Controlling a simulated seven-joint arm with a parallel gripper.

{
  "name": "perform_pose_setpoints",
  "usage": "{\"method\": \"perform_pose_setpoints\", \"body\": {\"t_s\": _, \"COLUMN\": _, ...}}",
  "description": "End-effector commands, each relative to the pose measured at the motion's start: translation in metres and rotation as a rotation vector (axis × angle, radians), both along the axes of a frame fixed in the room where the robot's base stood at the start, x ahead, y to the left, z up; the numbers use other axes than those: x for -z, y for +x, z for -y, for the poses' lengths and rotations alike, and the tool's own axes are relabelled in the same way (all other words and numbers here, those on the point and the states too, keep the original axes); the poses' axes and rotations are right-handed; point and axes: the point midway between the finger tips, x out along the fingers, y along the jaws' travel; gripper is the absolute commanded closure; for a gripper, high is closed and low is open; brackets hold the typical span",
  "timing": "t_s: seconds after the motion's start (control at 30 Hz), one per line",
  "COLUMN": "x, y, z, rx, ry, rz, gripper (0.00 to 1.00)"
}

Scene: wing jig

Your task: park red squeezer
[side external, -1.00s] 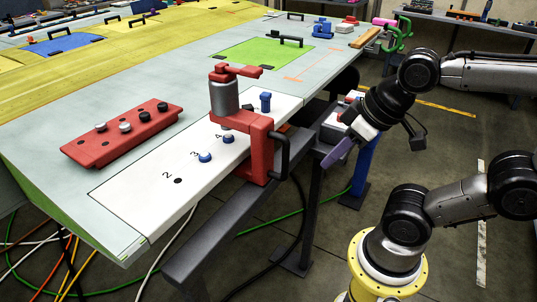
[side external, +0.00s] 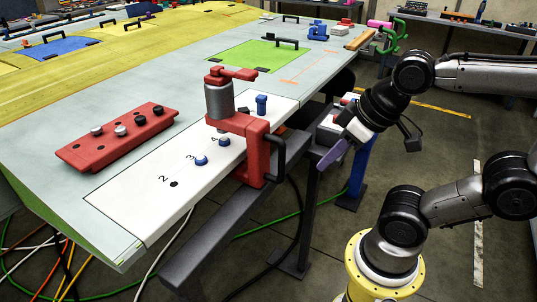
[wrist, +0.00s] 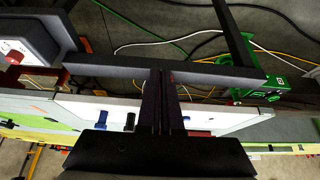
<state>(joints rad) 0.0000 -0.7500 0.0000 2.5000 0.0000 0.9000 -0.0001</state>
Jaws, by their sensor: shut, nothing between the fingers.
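The red squeezer (side external: 258,150) stands upright at the front edge of the wing panel, with a grey cylinder and a red arm on top and a black handle on its right side. Its frame reaches over the white numbered strip (side external: 140,203) near mark 4. My gripper (side external: 323,166) is to the right of the squeezer, clear of the panel and apart from it. Its purple fingers point down and left. In the wrist view the fingers (wrist: 165,80) are together with nothing between them. I cannot clearly make out the squeezer in the wrist view.
Blue pins (side external: 201,160) stand in the strip; hole 2 (side external: 174,184) is empty. A red block (side external: 95,154) with black and white pieces lies on the panel. A dark grey beam (side external: 210,240) runs below the panel edge. A green tool (side external: 390,41) is at the far end.

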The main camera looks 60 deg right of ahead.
Motion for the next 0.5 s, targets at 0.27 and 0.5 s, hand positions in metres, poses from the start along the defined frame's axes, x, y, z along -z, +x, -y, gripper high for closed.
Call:
{"method": "perform_pose_setpoints", "body": {"t_s": 0.27, "x": -0.033, "y": 0.008, "z": -0.007, "rx": -0.131, "ry": -0.027, "rz": -0.042, "gripper": 0.50}}
{"method": "perform_pose_setpoints", "body": {"t_s": 0.5, "x": -0.078, "y": 0.040, "z": -0.010, "rx": -0.216, "ry": -0.018, "rz": -0.083, "gripper": 0.50}}
